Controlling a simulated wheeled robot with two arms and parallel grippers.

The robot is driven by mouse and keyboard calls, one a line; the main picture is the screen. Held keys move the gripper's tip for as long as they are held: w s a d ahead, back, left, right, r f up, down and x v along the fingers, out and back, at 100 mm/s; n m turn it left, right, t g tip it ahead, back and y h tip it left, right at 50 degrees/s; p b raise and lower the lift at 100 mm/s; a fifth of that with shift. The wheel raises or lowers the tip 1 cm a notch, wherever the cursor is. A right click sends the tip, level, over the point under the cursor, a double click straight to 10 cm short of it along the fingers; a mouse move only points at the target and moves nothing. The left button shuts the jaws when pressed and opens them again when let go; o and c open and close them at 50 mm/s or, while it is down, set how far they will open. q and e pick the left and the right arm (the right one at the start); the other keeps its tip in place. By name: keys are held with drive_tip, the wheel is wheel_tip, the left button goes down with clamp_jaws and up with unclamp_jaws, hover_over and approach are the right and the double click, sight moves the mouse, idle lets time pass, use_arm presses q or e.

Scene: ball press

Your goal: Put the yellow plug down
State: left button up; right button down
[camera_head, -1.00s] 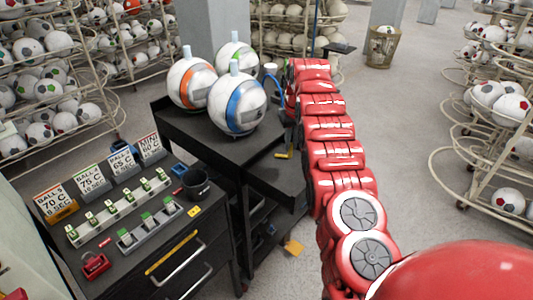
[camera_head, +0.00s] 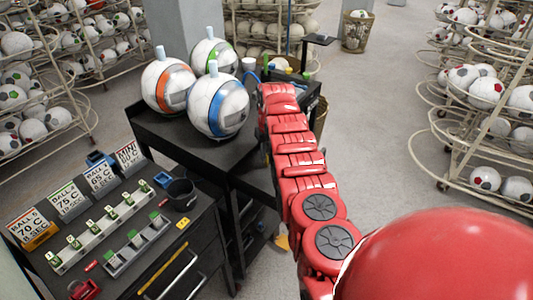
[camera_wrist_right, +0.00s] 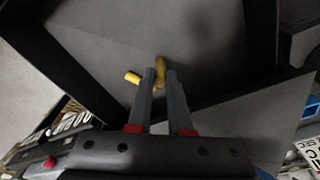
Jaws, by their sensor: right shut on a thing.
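In the right wrist view my right gripper (camera_wrist_right: 161,78) is shut on a yellow plug (camera_wrist_right: 159,66), which shows between and just past the fingertips. A second yellow piece (camera_wrist_right: 132,77) lies left of the fingers; I cannot tell whether it is separate. Below them is a dark grey tray surface (camera_wrist_right: 95,35) with raised black edges; I cannot tell whether the plug touches it. In the head view my red right arm reaches to the cart and hides the gripper and the plug. My left gripper is not in view.
Three balls with coloured bands, one blue (camera_head: 217,107), stand on the black cart's top (camera_head: 185,143). At left, a bench holds number signs (camera_head: 68,200), a strip of green-topped pieces (camera_head: 100,227) and a black cup (camera_head: 181,194). Ball racks surround; the floor at right (camera_head: 400,180) is clear.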

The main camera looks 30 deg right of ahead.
drive_tip(key=shift+f, duration=0.45)
drive_tip(key=shift+w+f, duration=0.1)
drive_tip(key=shift+f, duration=0.2)
drive_tip(key=c, duration=0.8)
unclamp_jaws()
drive_tip(key=shift+c, duration=0.2)
